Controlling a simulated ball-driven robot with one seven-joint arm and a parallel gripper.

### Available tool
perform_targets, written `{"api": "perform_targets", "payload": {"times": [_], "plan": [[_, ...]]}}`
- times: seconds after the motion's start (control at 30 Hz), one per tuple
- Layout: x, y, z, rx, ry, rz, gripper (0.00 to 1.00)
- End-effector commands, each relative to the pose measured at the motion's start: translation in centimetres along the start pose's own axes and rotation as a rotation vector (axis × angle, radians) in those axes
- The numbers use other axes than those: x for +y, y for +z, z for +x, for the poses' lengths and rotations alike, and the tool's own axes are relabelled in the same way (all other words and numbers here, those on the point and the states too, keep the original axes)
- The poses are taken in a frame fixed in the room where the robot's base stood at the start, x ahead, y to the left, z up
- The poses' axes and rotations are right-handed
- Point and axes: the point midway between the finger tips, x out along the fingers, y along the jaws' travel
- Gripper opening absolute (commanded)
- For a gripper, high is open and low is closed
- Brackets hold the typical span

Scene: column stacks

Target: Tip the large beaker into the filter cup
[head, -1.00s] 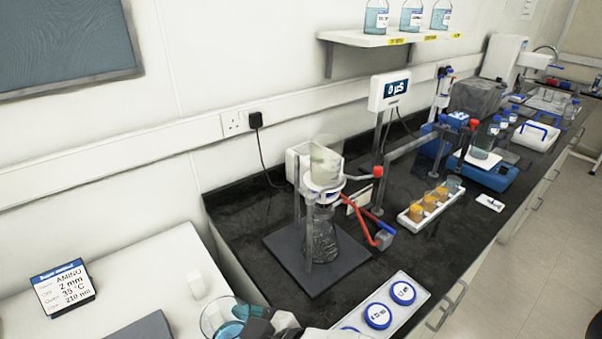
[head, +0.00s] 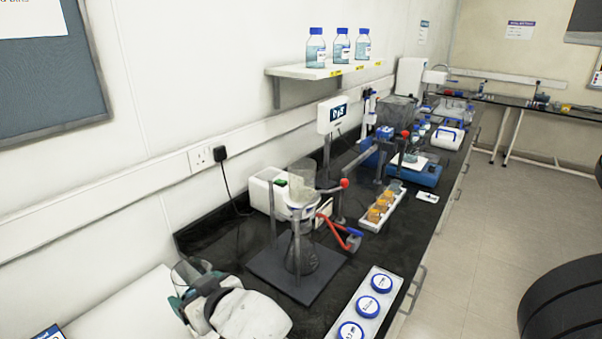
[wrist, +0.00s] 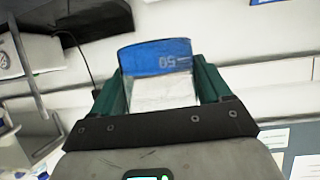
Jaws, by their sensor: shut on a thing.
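My gripper (head: 190,297) is at the lower left of the head view, with its green fingers around the large beaker (head: 187,271), a clear glass vessel. In the wrist view my gripper (wrist: 158,80) is shut on the beaker (wrist: 155,57), which shows a blue band with a "50" mark. Much of the beaker is hidden by the gripper, and I cannot tell its tilt. The filter cup (head: 302,182), translucent and whitish, stands upright above a conical flask (head: 302,256) on a dark stand base. The beaker is apart from it, to its left and nearer me.
A red and blue valve piece (head: 345,235) juts right of the flask. A white rack with blue-capped jars (head: 374,283) lies at the front right. A rack of amber vials (head: 380,206) stands behind. A white box stands behind the filter cup. The dark bench (head: 228,235) is clear left of the stand.

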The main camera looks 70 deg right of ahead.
Motion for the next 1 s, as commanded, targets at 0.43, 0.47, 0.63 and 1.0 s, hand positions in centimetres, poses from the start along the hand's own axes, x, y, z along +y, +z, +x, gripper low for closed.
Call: {"api": "perform_targets", "payload": {"times": [0.43,0.47,0.63,1.0], "plan": [[12.6,-8.5,4.1,0.004,0.365,0.178,0.42],[13.4,-9.0,4.2,0.004,0.387,0.189,0.42],[17.9,-11.6,4.3,0.003,0.507,0.246,0.42],[22.3,-14.0,3.9,0.001,0.624,0.302,0.42]]}}
